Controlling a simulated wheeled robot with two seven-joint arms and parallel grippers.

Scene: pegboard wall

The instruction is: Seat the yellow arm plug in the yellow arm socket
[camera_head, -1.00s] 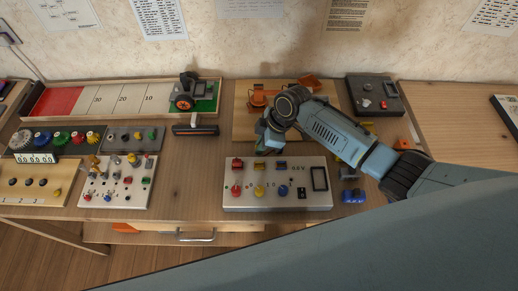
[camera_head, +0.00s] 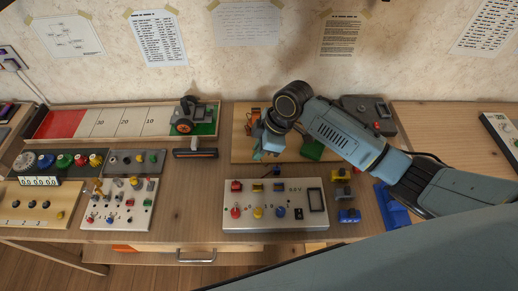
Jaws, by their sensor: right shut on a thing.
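A white panel (camera_head: 312,222) lies at the front of the table, with a red block (camera_head: 236,187) and a blue one (camera_head: 278,187) in its upper row. The yellow arm socket place (camera_head: 257,187) between them shows no yellow block. Red, yellow and blue round parts form the lower row. My right gripper (camera_head: 268,151) is shut behind the panel, over the wooden board. The yellow arm plug in its jaws is mostly hidden, so its tilt cannot be told. A thin dark line shows between gripper and panel. My left gripper is not in view.
The wooden board (camera_head: 240,153) carries an orange model (camera_head: 254,115) and a green block (camera_head: 312,149). Yellow parts (camera_head: 342,173) and a blue part (camera_head: 349,215) lie right of the panel. A dark box (camera_head: 383,107) stands behind my arm. Open tabletop (camera_head: 195,205) lies left of the panel.

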